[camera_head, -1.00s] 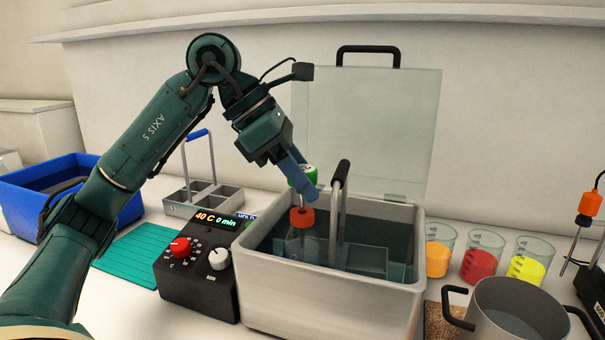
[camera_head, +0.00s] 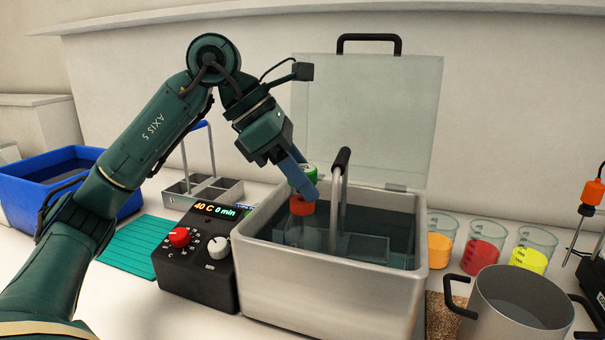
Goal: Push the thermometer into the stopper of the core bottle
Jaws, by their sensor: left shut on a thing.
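My left gripper (camera_head: 305,184) reaches over the water bath (camera_head: 318,285) with its blue fingers pointing down, shut on the thermometer (camera_head: 302,174), of which a green round head shows. The bottle with the orange-red stopper (camera_head: 302,206) stands inside the bath, left of the rack's upright handle (camera_head: 339,200). The thermometer head is just above the stopper; the fingers hide the stem, so I cannot tell how deep it sits. My right gripper is not in view.
The bath's clear lid (camera_head: 370,120) stands open behind. A control box (camera_head: 200,258) reads 40 C, 0 min. Beakers of orange (camera_head: 439,247), red and yellow liquid and a metal pot (camera_head: 520,310) stand right. A blue bin (camera_head: 60,190), empty carrier (camera_head: 200,190) and teal mat (camera_head: 135,247) lie left.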

